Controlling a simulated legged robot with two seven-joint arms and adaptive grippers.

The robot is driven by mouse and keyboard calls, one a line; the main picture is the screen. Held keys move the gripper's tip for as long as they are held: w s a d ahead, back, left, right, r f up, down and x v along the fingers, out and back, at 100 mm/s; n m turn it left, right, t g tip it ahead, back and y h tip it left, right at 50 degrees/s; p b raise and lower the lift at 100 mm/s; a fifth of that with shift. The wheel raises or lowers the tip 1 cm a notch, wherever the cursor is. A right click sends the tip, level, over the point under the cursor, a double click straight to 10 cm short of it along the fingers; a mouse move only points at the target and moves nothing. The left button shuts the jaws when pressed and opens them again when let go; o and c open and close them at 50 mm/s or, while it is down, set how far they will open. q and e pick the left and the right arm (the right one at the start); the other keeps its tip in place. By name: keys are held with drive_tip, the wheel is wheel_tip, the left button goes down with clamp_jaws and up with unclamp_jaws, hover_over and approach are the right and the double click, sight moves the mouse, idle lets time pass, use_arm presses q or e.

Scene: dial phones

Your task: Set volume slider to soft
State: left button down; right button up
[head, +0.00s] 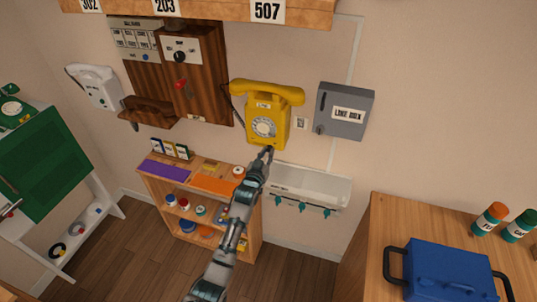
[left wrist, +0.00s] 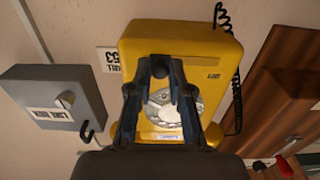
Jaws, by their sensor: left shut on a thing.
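The yellow wall phone (head: 267,118) hangs on the wall with its handset across its top and a rotary dial on its front. In the left wrist view the phone (left wrist: 210,55) appears upside down and fills the middle. My left gripper (head: 268,152) reaches up to the phone's lower edge. In the wrist view its fingers (left wrist: 160,68) come together in front of the phone, past the dial. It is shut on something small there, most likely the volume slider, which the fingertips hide. The slider's setting cannot be read. My right gripper is not in view.
A grey box (head: 343,112) is on the wall right of the phone, and a wooden panel (head: 207,75) is on its left. Below are a white trough (head: 310,187) and a shelf (head: 150,178). A blue case (head: 450,270) stands on the right-hand table.

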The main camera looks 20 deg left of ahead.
use_arm(q)
drive_tip(key=a+p, duration=0.1)
drive_tip(key=a, duration=0.4)
drive_tip(key=shift+r, duration=0.15)
drive_tip(key=shift+w+a, duration=0.1)
drive_tip(key=shift+a, duration=0.3)
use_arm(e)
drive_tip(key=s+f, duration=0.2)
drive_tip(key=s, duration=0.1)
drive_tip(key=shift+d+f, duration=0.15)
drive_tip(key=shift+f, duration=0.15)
use_arm(q)
drive_tip(key=c, duration=1.1)
unclamp_jaws()
drive_tip(key=shift+d, duration=0.15)
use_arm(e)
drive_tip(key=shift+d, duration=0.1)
use_arm(q)
drive_tip(key=s, duration=1.2)
drive_tip(key=shift+a+f, duration=0.2)
